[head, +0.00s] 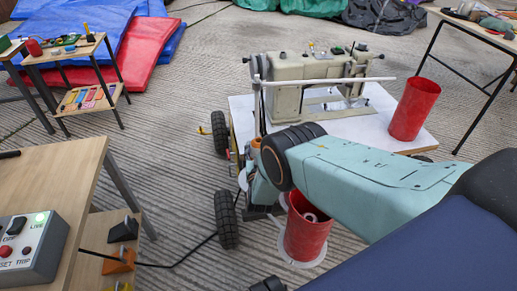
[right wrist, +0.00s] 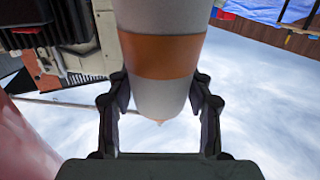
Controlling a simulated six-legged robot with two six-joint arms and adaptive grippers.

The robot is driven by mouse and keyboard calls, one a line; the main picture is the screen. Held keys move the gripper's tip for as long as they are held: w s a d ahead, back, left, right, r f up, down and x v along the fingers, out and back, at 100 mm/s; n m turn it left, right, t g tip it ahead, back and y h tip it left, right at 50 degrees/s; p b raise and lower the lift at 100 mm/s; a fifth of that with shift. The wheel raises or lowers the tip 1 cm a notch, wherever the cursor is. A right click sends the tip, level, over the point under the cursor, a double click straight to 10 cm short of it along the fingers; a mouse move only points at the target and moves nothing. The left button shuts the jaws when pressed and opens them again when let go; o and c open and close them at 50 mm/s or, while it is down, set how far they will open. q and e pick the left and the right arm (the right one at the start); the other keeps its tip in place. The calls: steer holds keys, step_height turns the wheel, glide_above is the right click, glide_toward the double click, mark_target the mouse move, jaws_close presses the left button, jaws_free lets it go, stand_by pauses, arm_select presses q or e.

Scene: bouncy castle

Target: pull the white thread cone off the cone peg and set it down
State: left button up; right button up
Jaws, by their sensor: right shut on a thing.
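The white thread cone (right wrist: 165,95) has a wide orange band and fills the middle of the right wrist view. My right gripper (right wrist: 160,88) is shut on it, with one dark finger on each side of the lower white part. The cone's upper end runs out of the frame. In the head view my right wrist hides most of the grip, and only a small orange patch shows beside it. I cannot clearly make out the cone peg, or tell whether the cone is clear of it. My left gripper is not in view.
A beige sewing machine (head: 315,82) stands on a wheeled white table (head: 240,108) with a red bin (head: 413,108) at its right. Another red bin (head: 306,228) sits lower, under my arm. A wooden bench (head: 50,180) with a control box (head: 33,245) is at left.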

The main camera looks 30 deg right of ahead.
mark_target(258, 140)
steer(key=shift+r+p, duration=1.5)
steer(key=shift+r, duration=0.35)
steer(key=shift+r+p, duration=1.5)
steer(key=shift+r, duration=0.45)
step_height(258, 140, up, 9)
steer(key=p, duration=0.9)
steer(key=shift+r, duration=0.15)
steer(key=shift+r+p, duration=0.25)
steer(key=shift+p, duration=0.15)
steer(key=shift+s+a+r, duration=0.1)
steer(key=shift+s, duration=0.3)
steer(key=shift+s+a, duration=0.1)
steer(key=shift+s, duration=0.25)
